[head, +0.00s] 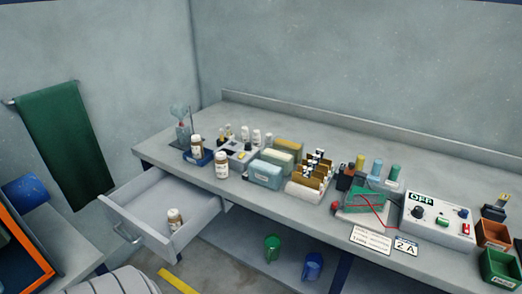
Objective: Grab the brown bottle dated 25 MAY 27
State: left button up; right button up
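Three brown bottles with white caps and pale labels are in the head view. One brown bottle (196,147) stands on a blue stand (197,159) on the bench. A second brown bottle (222,166) stands on the bench just right of and in front of the stand. A third brown bottle (175,219) is inside the open drawer (188,231), near its front right. The labels are too small to read, so I cannot tell which one bears 25 MAY 27. Neither of my grippers shows in this view.
The drawer juts out below the bench (325,218). Right of the bottles are several small white bottles, sponge-like blocks (266,173), a brown rack and a control box (438,219) marked OFF. Green and blue cups (312,265) stand below. A green towel (65,145) hangs left.

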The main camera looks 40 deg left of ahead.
aim_at(221, 162)
jog(key=u, duration=0.3)
jog(key=i, duration=0.85)
jog(key=u, duration=0.75)
